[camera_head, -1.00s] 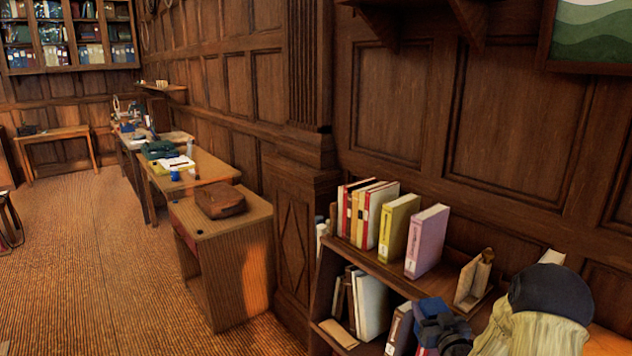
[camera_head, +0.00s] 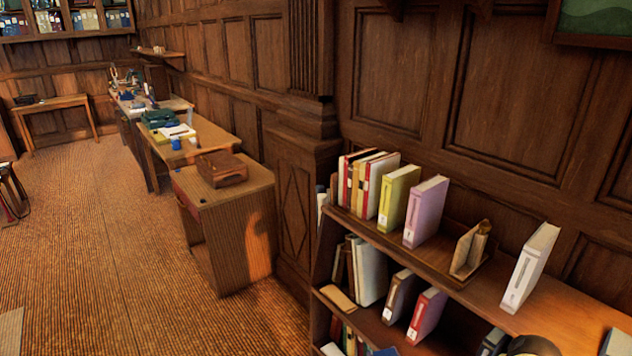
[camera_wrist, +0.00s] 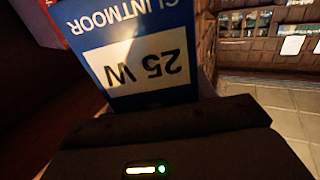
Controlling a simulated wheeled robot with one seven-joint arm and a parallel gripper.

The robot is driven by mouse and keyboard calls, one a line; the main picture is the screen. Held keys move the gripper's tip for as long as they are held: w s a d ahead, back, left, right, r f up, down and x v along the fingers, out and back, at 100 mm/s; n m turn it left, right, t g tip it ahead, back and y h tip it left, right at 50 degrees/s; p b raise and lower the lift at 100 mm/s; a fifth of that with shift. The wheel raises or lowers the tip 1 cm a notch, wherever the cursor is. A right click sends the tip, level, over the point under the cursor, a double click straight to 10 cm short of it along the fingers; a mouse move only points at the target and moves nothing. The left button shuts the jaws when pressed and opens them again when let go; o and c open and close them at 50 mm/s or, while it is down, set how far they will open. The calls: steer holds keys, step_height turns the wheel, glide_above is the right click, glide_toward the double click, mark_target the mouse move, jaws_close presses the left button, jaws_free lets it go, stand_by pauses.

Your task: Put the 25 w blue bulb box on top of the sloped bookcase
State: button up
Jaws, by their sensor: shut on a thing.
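The blue bulb box (camera_wrist: 140,85) fills the upper middle of the wrist view. Its white label reads "25 W" upside down, with part of a maker's name above. My gripper (camera_wrist: 160,112) is shut on it; the dark gripper body covers the near end of the box. In the head view, the box and fingers cannot be made out clearly; only a small blue patch shows at the bottom edge. The wooden bookcase (camera_head: 570,318) stands at the lower right against the panelled wall, its top seen from above.
On the bookcase top stand a row of books, a yellow book (camera_head: 398,198), a pink book (camera_head: 425,212), a wooden holder (camera_head: 470,250) and a white book (camera_head: 530,266). Bare top lies between the holder and the white book. Left are a small desk (camera_head: 250,195) and open floor.

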steer(key=shift+s+a+f+m+h+p, duration=0.15)
steer(key=shift+s+a+m+h, duration=0.2)
steer(key=shift+s+a+h, duration=0.3)
steer(key=shift+s+a+f+m+h+p, duration=0.1)
steer(key=shift+s+a+f+m+h, duration=0.1)
steer(key=shift+s+a+m+h, duration=0.45)
steer(key=shift+s+a+f+m+h+p, duration=0.15)
steer(key=shift+s+h, duration=0.25)
steer(key=shift+s, duration=0.45)
steer(key=shift+a, duration=0.15)
steer(key=shift+f, duration=0.1)
